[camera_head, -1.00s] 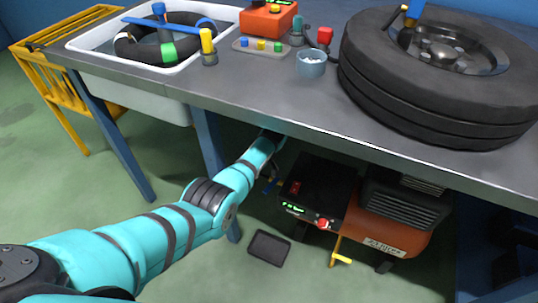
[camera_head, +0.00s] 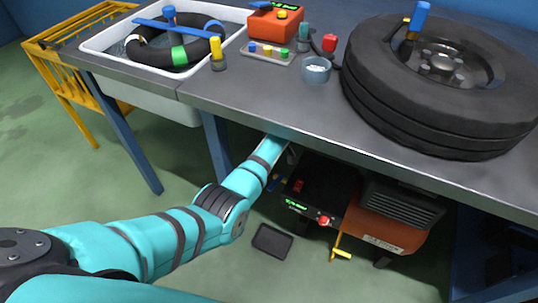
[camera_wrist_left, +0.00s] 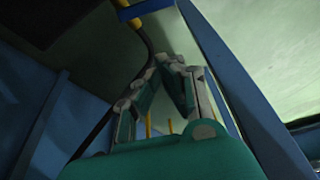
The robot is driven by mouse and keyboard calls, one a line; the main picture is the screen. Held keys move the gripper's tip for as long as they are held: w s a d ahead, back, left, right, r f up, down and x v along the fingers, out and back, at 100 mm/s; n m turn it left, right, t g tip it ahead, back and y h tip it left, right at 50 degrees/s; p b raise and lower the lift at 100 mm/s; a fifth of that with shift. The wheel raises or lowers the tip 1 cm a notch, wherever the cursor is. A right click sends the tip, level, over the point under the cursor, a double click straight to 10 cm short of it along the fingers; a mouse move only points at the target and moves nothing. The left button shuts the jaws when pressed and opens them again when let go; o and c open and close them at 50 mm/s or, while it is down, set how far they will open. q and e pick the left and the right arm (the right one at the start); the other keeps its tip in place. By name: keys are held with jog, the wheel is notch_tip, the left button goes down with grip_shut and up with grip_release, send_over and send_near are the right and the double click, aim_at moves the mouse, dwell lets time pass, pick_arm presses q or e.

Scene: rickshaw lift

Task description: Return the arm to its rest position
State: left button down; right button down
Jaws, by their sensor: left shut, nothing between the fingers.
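My left arm (camera_head: 165,240) is teal with dark bands. It reaches from the lower left to the front edge of the workbench (camera_head: 300,125), where its far end passes below the bench top. The left gripper is hidden there in the head view. In the left wrist view my left gripper (camera_wrist_left: 167,62) is shut and empty, its two fingers meeting at the tips. Blue beams stand close around it, one just to its right (camera_wrist_left: 235,80). My right gripper is not in view.
An orange compressor (camera_head: 385,232) stands below the bench, right of the arm. A small dark tray (camera_head: 272,241) lies on the floor. On the bench are a tire (camera_head: 400,110), a water tub (camera_head: 110,38) and a cup (camera_head: 316,70). A yellow rack (camera_head: 65,75) stands left; floor nearby is open.

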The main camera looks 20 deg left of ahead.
pick_arm(q)
jog(key=shift+s+f, duration=0.1)
dwell(0.4)
